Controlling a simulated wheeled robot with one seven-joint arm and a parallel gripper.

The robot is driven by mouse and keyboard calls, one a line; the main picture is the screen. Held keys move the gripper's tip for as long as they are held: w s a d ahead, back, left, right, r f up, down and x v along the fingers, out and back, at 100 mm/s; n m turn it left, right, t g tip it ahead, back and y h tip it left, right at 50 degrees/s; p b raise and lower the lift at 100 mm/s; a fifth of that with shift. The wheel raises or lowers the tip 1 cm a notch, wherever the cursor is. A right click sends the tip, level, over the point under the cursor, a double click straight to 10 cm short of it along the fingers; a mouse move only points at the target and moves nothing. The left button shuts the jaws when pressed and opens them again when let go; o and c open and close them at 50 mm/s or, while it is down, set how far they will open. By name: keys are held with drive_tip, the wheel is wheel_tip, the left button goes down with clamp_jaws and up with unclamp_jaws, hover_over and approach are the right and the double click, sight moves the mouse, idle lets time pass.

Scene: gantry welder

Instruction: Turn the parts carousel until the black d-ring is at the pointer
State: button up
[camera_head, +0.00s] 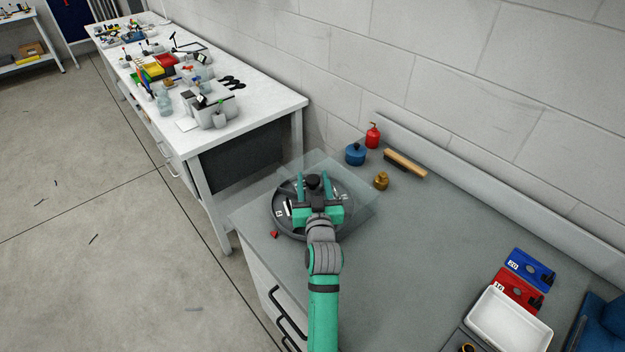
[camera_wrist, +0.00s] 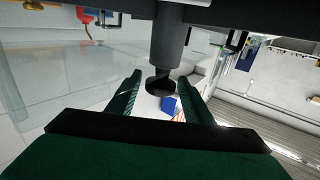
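The parts carousel (camera_head: 276,221) is a dark round tray on the grey bench, with small white labels showing at its left side. A black knob (camera_head: 313,181) stands at its middle. A small red pointer (camera_head: 274,234) lies at its front left edge. My gripper (camera_head: 314,178) is over the carousel, its two green fingers apart on either side of the knob. In the wrist view, the fingers (camera_wrist: 160,77) are spread, with a dark post (camera_wrist: 168,45) between or beyond them; contact cannot be told. The black d-ring cannot be made out; my gripper hides much of the tray.
A clear panel (camera_head: 357,185) covers part of the carousel. Behind stand a blue pot (camera_head: 355,154), red bottle (camera_head: 373,136), brass piece (camera_head: 381,181) and brush (camera_head: 405,164). A white tray (camera_head: 509,322) sits at right. The bench middle is clear.

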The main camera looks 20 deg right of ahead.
idle(0.3)
drive_tip(key=v, duration=1.1)
